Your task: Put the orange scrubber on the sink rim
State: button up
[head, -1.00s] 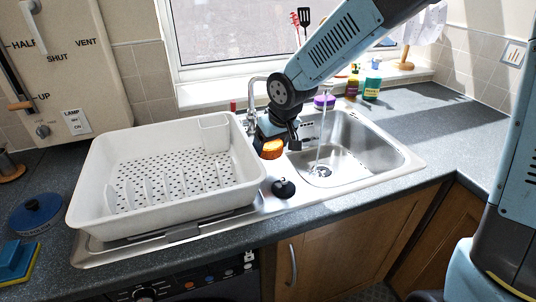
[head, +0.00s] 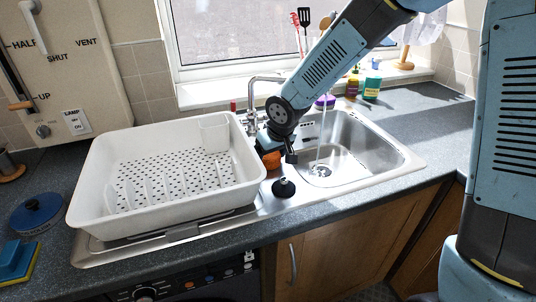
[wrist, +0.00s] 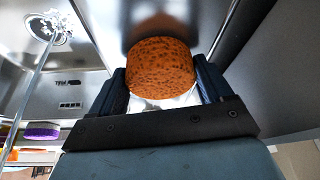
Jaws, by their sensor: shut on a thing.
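The orange scrubber (head: 271,160) is round and speckled with dark spots. In the wrist view the scrubber (wrist: 160,68) sits between the two fingers of my gripper (wrist: 163,88), which is shut on it. In the head view my gripper (head: 272,148) points down at the left edge of the sink (head: 345,150), between the basin and the white dish rack. The sink rim (head: 386,175) is bare metal along the front. The scrubber is close to the metal surface; I cannot tell whether it touches it.
The white dish rack (head: 90,200) stands close on the left. A black plug (head: 284,187) sits on the metal just in front. The tap (head: 252,95) rises behind, and water (head: 318,145) runs into the basin. Bottles (head: 371,88) stand at the back.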

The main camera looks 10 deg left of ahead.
jog(key=o, duration=0.7)
jog(key=shift+o, duration=0.2)
jog(key=shift+r, duration=0.1)
jog(key=v, duration=1.2)
jog(key=shift+d, duration=0.15)
